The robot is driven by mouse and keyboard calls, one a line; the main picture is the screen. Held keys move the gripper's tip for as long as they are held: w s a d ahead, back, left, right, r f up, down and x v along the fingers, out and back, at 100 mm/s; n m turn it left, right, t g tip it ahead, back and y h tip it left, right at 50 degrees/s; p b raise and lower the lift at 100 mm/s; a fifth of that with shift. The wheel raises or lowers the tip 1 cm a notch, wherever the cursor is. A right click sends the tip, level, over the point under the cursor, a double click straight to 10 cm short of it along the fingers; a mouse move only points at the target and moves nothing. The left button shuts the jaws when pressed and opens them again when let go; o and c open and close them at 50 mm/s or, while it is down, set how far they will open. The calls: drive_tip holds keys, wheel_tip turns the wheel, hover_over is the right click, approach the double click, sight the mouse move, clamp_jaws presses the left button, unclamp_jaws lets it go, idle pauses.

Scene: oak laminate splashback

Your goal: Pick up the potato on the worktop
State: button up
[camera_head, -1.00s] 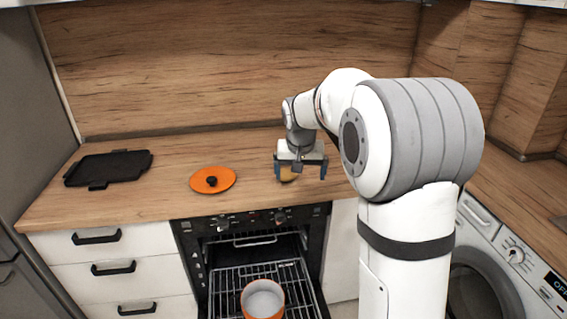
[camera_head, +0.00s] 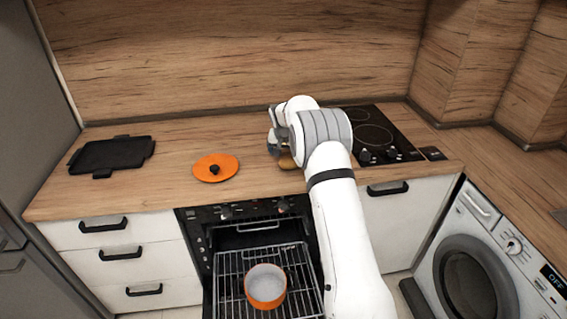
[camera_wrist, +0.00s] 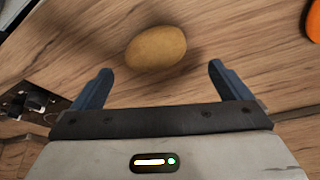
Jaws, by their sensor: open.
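The potato (camera_wrist: 156,47) lies on the wooden worktop, tan and oval, in the wrist view. It is ahead of my gripper (camera_wrist: 160,75), just beyond the line of the two fingertips and roughly centred between them. The fingers are spread apart with nothing between them. In the head view the potato (camera_head: 287,163) shows only partly, beside and below my arm. My gripper (camera_head: 273,145) is mostly hidden by my own arm there, close to the potato.
An orange lid (camera_head: 229,168) lies left of the potato, and a black griddle tray (camera_head: 112,155) farther left. A black hob (camera_head: 376,137) is to the right. Below, the oven is open, with an orange pot (camera_head: 265,286) on its rack (camera_head: 231,284).

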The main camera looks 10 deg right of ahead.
sight(290, 162)
drive_tip(key=x, duration=0.1)
drive_tip(key=p+x, duration=0.1)
drive_tip(key=x, duration=0.1)
drive_tip(key=shift+s+d+f+p, duration=0.2)
drive_tip(key=shift+d+f+p, duration=0.1)
drive_tip(key=shift+f, duration=0.05)
drive_tip(key=shift+w+f, duration=0.2)
drive_tip(key=shift+f, duration=0.25)
drive_tip(key=shift+c, duration=0.5)
drive_tip(key=c, duration=1)
